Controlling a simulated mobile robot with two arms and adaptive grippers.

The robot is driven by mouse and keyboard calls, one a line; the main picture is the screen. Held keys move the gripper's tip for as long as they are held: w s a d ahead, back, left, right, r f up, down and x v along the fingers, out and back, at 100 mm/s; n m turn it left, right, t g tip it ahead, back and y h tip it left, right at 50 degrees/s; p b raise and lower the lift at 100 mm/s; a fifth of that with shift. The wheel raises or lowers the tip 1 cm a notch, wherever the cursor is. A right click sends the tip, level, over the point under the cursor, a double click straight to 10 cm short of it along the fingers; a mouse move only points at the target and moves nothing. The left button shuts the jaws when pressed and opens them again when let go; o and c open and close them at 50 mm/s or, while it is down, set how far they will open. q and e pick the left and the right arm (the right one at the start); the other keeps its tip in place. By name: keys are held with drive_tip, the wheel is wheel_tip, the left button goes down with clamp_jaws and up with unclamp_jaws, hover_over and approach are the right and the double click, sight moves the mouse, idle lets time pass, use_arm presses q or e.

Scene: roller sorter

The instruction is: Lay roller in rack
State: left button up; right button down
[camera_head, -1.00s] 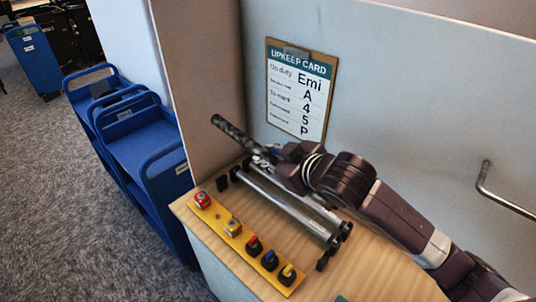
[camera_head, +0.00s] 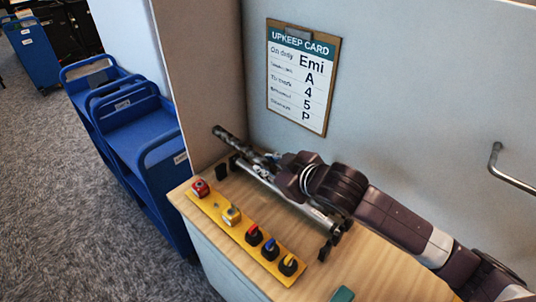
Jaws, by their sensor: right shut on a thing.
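The roller (camera_head: 231,136) is a long bar whose dark, banded end sticks out up and to the left of my right gripper (camera_head: 268,162). The right gripper is shut on it; the fingers and wrist hide part of its length. The rack (camera_head: 327,243) has dark end supports on the wooden top, one at its near right end and one at its far left end (camera_head: 221,171). A silver bar (camera_head: 300,203) runs between these ends, just under and in front of the gripper. I cannot tell whether the held roller touches the rack. My left gripper is not in view.
A yellow strip (camera_head: 228,222) with a red button and several knobs lies along the counter's left edge. A wall (camera_head: 400,110) with an upkeep card (camera_head: 302,78) stands behind. Blue carts (camera_head: 135,135) stand left. A green item (camera_head: 342,294) lies at the front.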

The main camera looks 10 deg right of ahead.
use_arm(q)
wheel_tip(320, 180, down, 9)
drive_tip(key=b, duration=0.8)
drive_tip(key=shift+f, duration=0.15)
use_arm(e)
drive_tip(key=shift+s+d+f, duration=0.1)
drive_tip(key=shift+f, duration=5.85)
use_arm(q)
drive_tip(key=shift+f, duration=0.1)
use_arm(e)
drive_tip(key=shift+f, duration=0.3)
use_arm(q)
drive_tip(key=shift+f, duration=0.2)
use_arm(e)
drive_tip(key=shift+f, duration=0.7)
use_arm(q)
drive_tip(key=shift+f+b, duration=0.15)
drive_tip(key=shift+b, duration=0.25)
use_arm(e)
drive_tip(key=shift+f, duration=0.8)
drive_tip(key=c, duration=1.7)
unclamp_jaws()
drive_tip(key=shift+o, duration=0.5)
drive_tip(key=shift+s+f, duration=0.1)
drive_tip(key=shift+f, duration=0.1)
drive_tip(key=v, duration=1.2)
drive_tip(key=shift+r, duration=0.25)
